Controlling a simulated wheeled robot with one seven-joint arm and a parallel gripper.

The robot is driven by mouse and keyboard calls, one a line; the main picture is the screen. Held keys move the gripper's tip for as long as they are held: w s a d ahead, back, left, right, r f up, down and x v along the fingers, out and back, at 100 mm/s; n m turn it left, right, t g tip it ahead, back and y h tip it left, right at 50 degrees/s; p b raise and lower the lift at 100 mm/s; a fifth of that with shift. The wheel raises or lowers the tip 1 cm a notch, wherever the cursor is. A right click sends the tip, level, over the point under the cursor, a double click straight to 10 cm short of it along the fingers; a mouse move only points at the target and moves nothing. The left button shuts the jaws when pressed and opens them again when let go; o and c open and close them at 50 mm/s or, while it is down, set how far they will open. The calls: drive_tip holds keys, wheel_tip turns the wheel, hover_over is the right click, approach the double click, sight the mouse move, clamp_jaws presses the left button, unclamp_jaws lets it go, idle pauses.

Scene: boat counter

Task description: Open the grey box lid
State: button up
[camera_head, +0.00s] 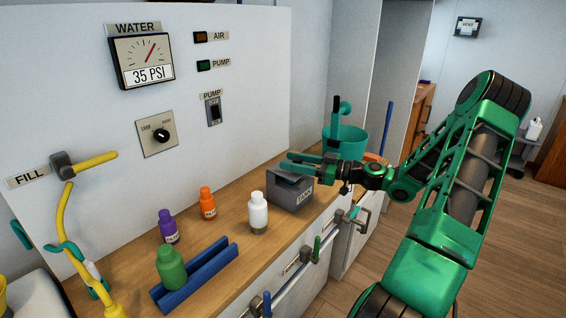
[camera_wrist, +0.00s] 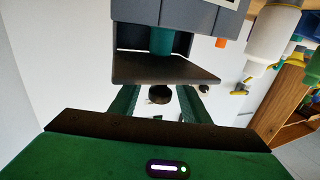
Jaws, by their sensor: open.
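The grey box (camera_head: 290,195), marked TANK, stands on the wooden counter near its right end. In the head view its dark top (camera_head: 294,178) shows partly below my gripper. My gripper (camera_head: 285,161) is open and empty just above the box, with its fingers pointing left. In the wrist view the grey box (camera_wrist: 214,16) fills the top, with a dark flat panel (camera_wrist: 165,68) in front of my fingers. A teal upright piece shows in the gap above that panel. I cannot tell whether the panel is the lid, how far the lid is raised, or whether a finger touches it.
A white bottle (camera_head: 258,213) stands left of the box; orange (camera_head: 207,203), purple (camera_head: 168,227) and green (camera_head: 171,268) bottles and a blue rack (camera_head: 195,275) are farther left. A teal bucket (camera_head: 346,142) stands close behind my gripper. The wall panel (camera_head: 230,120) rises behind the counter.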

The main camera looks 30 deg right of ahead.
drive_tip(key=shift+x, duration=1.3)
drive_tip(key=shift+c, duration=0.3)
clamp_jaws()
drive_tip(key=shift+d, duration=0.25)
